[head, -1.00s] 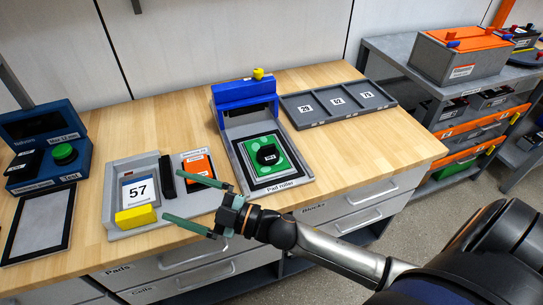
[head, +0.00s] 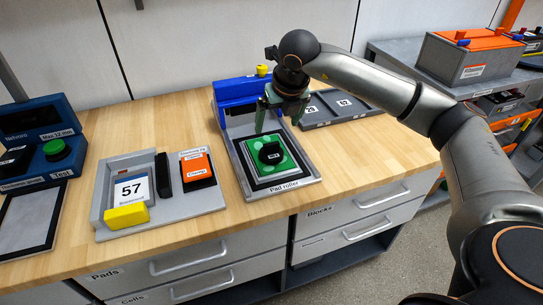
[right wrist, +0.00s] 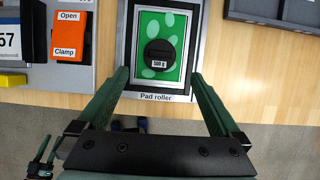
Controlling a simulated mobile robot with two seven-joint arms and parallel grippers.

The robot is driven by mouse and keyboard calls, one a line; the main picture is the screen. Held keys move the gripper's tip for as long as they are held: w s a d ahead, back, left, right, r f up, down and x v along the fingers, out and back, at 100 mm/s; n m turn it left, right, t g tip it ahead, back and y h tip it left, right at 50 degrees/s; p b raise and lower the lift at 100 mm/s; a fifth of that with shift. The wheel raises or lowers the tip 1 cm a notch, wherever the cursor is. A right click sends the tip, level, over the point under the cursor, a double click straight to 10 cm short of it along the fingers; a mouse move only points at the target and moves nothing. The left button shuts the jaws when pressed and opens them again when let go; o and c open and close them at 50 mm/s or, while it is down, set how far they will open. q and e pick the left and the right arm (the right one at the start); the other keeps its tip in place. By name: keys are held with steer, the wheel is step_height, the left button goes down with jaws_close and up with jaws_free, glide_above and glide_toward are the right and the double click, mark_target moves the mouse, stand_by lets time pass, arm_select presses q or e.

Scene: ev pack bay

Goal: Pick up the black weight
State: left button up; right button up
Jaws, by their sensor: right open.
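The black weight (head: 270,153) is a round black piece with a raised grip and a white label. It sits on the green pad (head: 287,164) of the pad roller's grey tray (head: 310,172). In the right wrist view the weight (right wrist: 160,54) is centred ahead of the fingers, and its label reads 500 g. My right gripper (head: 276,125) is open and empty. It points down above the pad, and the weight is not between its fingers. The green fingers (right wrist: 161,85) show apart in the wrist view.
A grey fixture with a card marked 57 (head: 131,190), a yellow block (head: 127,216) and an orange clamp (head: 196,168) stands left of the roller. The blue roller housing (head: 238,90) is behind the pad. A sectioned dark tray (head: 330,119) is at the right.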

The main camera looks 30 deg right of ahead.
mark_target(272, 144)
steer(key=x, duration=0.6)
steer(key=shift+w+d+f, duration=0.1)
steer(key=shift+d+f, duration=0.1)
steer(key=shift+a+x, duration=0.1)
steer(key=shift+x, duration=1.35)
steer(key=shift+a+x, duration=0.15)
steer(key=shift+x, duration=1.3)
jaws_close()
steer(key=shift+d, duration=0.1)
